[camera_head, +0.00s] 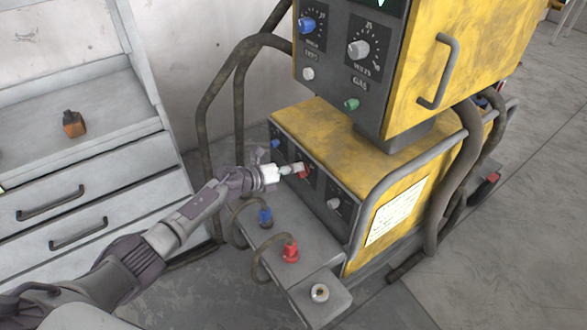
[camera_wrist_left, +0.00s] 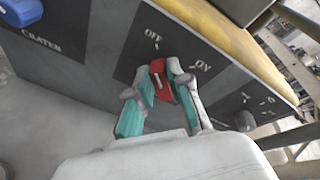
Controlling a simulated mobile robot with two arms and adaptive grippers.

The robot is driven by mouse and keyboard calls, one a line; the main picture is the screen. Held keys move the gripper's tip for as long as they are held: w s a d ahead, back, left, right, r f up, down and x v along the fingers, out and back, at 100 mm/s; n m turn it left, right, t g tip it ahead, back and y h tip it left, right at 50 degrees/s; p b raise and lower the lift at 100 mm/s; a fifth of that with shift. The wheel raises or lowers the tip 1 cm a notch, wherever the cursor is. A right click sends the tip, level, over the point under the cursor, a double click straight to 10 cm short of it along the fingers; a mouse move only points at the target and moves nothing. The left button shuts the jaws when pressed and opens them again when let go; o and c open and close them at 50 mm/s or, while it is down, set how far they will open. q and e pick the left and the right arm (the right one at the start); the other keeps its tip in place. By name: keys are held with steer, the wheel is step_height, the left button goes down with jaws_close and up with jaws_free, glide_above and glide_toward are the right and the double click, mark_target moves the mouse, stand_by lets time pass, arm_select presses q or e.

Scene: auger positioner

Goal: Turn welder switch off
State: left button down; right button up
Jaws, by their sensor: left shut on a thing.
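The yellow and black welder (camera_head: 330,135) stands in the middle of the head view. Its red switch (camera_wrist_left: 158,82) sits on the dark lower front panel, between the OFF and ON labels in the left wrist view. The white mark on the switch points up, nearer to OFF than to ON. My left gripper (camera_head: 298,170) reaches the panel from the left. In the left wrist view its two fingers (camera_wrist_left: 163,88) are shut on the red switch, one on each side. In the head view the hand hides part of the panel. My right gripper is not in view.
A blue plug (camera_head: 265,215) and a red plug (camera_head: 290,250) with cables sit on the ledge below the panel. A grey drawer cabinet (camera_head: 90,180) holding a small orange item (camera_head: 73,124) stands left. Blue, grey and green knobs are nearby on the welder.

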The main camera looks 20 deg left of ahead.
arm_select(q)
steer(key=shift+s+f, duration=0.1)
steer(key=shift+f, duration=0.05)
steer(key=c, duration=1.1)
jaws_free()
steer(key=v, duration=1.2)
